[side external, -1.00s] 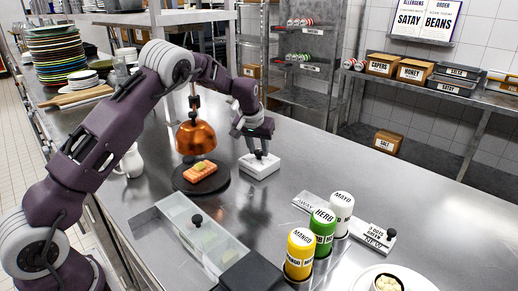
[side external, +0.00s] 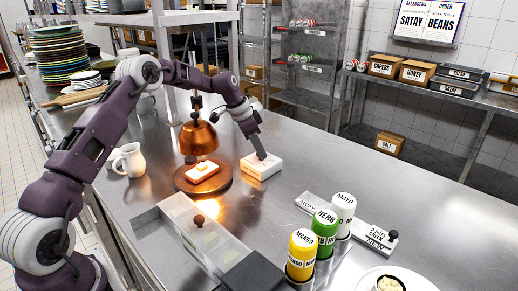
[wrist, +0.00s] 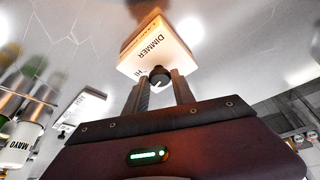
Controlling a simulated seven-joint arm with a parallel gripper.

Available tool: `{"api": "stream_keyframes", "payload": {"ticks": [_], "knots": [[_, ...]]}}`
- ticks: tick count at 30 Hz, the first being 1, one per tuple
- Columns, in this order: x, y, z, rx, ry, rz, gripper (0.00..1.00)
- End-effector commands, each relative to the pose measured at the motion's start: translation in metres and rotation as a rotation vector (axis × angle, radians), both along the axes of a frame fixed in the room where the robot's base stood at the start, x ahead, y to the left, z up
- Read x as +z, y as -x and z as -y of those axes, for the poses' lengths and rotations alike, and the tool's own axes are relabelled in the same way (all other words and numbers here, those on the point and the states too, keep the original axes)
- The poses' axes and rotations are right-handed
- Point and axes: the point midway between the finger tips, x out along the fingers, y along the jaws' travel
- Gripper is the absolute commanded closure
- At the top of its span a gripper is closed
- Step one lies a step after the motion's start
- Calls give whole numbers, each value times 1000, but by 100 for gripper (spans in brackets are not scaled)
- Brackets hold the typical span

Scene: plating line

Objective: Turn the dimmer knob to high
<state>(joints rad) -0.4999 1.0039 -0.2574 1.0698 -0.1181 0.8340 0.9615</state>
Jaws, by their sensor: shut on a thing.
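The dimmer is a white box (side external: 262,167) on the steel counter, right of the heat lamp. In the wrist view the box (wrist: 150,55) shows the words "DIMMER" and "HI", with a black knob (wrist: 159,76) on its face. My gripper (side external: 259,153) is down at the box. In the wrist view its two fingers (wrist: 159,85) stand on either side of the knob and are shut on it.
A white jug (side external: 131,161) stands left of the lamp. A bin with clear lids (side external: 176,206) lies in front. Mango (side external: 301,255), herb (side external: 325,232) and mayo (side external: 344,212) bottles stand at the right. The counter right of the dimmer is clear.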

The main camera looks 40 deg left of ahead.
Motion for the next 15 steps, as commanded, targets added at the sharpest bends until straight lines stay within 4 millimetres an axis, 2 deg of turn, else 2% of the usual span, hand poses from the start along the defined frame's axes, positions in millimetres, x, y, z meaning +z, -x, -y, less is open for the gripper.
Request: {"api": "stream_keyframes", "payload": {"ticks": [15], "knots": [[-1,-2,-3,-408,-2,-1,100]]}}
